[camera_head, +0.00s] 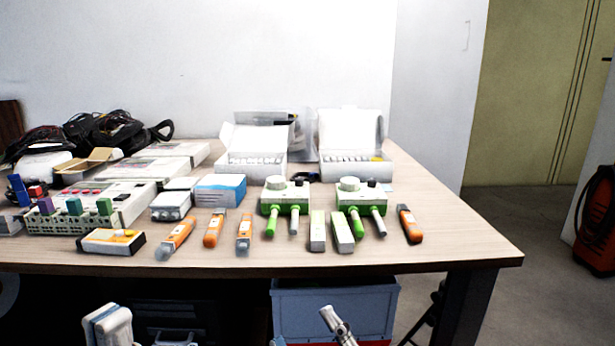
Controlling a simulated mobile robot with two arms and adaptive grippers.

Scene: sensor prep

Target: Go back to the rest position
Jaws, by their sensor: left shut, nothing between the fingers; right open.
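My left gripper (108,325) shows as a pale block at the bottom edge, left of the middle, below the table's front edge. It is shut and empty. My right gripper (338,326) shows only as a silver part at the bottom edge, in front of the blue crate. It is open, with most of it out of the picture. Both are apart from the table (400,255) and the things on it. The rest of both arms is hidden below the frame.
Two green-and-white sensor devices (285,197) (361,200), orange-handled tools (410,223) and white blocks (342,232) lie near the table's front. Open white boxes (354,150) stand behind. A blue crate (300,305) is under the table. Black cables (100,130) lie back left.

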